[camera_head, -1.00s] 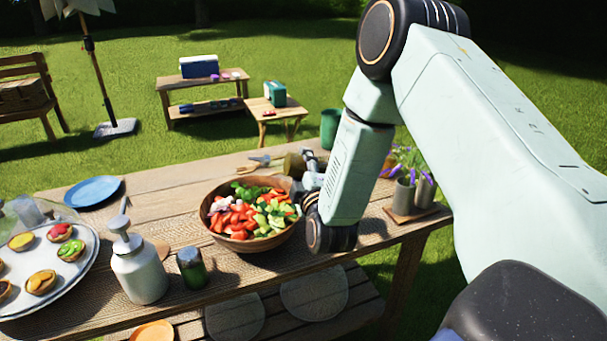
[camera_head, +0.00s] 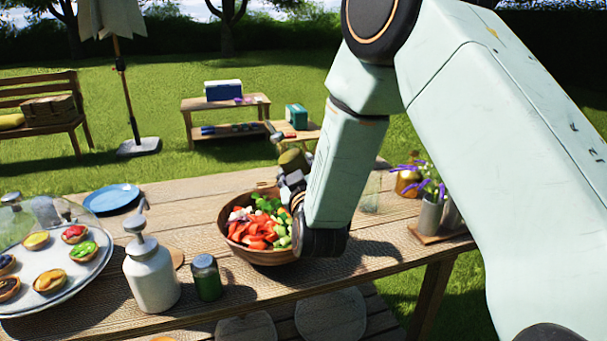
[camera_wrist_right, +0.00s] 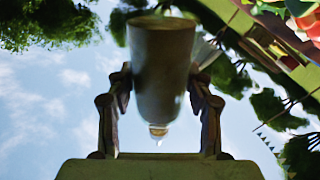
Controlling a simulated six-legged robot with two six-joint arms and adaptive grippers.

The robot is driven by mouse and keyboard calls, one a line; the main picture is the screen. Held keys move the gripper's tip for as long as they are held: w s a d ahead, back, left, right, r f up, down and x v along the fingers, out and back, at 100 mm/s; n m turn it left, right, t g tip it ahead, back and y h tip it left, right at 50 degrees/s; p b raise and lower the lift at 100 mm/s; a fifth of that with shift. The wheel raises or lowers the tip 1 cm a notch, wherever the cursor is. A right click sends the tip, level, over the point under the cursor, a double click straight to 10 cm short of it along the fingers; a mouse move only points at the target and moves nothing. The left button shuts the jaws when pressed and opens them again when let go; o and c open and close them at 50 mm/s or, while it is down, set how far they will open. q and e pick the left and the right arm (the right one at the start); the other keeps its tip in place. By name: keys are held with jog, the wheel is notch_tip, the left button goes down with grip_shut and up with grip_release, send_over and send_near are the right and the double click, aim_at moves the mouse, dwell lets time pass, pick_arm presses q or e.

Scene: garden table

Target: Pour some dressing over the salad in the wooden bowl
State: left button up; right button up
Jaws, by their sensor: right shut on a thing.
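The wooden bowl (camera_head: 262,256) stands on the table, full of salad (camera_head: 265,228) of red, green and white pieces. My right gripper (camera_head: 292,182) is just behind the bowl's right rear rim, partly hidden by my arm. It is shut on an olive-grey dressing bottle (camera_head: 293,160), tilted with its thin neck pointing up and left. In the right wrist view the bottle (camera_wrist_right: 160,65) sits between both fingers (camera_wrist_right: 160,105), with a small amber part at its narrow end. No dressing stream is visible. My left gripper is out of view.
A white pump bottle (camera_head: 151,275) and a dark green jar (camera_head: 207,278) stand left of the bowl. A tart tray (camera_head: 88,272) and a blue plate (camera_head: 112,198) lie further left. Flower pots (camera_head: 430,215) stand at the right end of the table (camera_head: 190,212).

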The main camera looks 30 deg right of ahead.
aim_at(297, 148)
jog(key=shift+r+m, duration=0.4)
jog(key=shift+r, duration=0.05)
notch_tip(297, 148, up, 4)
jog(key=m+p, duration=0.2)
jog(key=m, duration=0.2)
jog(key=shift+a+f, duration=0.1)
jog(key=shift+r+m, duration=0.3)
jog(key=shift+m, duration=0.3)
jog(key=shift+f, duration=0.1)
jog(key=shift+w, duration=0.1)
jog(key=shift+f, duration=0.1)
